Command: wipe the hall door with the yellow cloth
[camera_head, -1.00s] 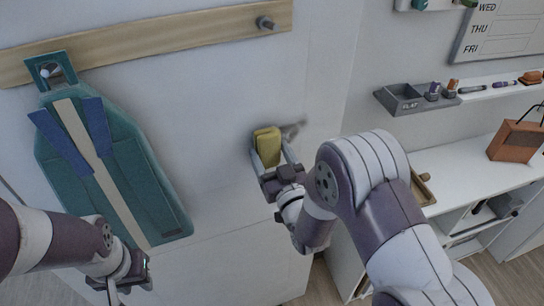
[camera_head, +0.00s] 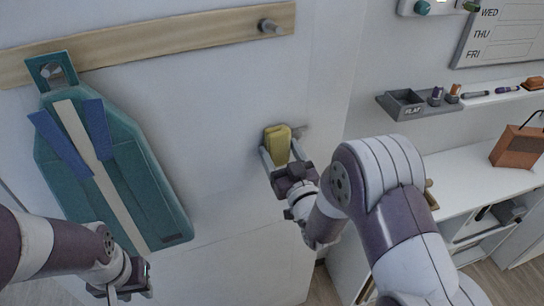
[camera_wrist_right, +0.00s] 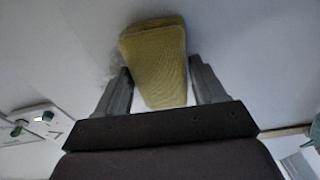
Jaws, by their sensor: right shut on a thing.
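The yellow cloth (camera_head: 277,145) is folded into a pad and held between the fingers of my right gripper (camera_head: 279,158), against or very close to the white hall door (camera_head: 215,110). In the right wrist view the cloth (camera_wrist_right: 156,62) sits between the two fingers of the gripper (camera_wrist_right: 158,88), with the white door surface (camera_wrist_right: 60,60) behind it. A faint grey smudge (camera_head: 300,132) shows on the door just right of the cloth. My left gripper (camera_head: 122,292) is low at the left, in front of the door; its fingers are partly cut off by the bottom edge.
A teal bag (camera_head: 150,190) with blue and cream straps hangs from a wooden peg rail (camera_head: 170,38) on the left. A white shelf desk (camera_head: 465,195) with an orange-brown bag (camera_head: 515,147) stands right. A grey tray (camera_head: 400,103) is on the wall above it.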

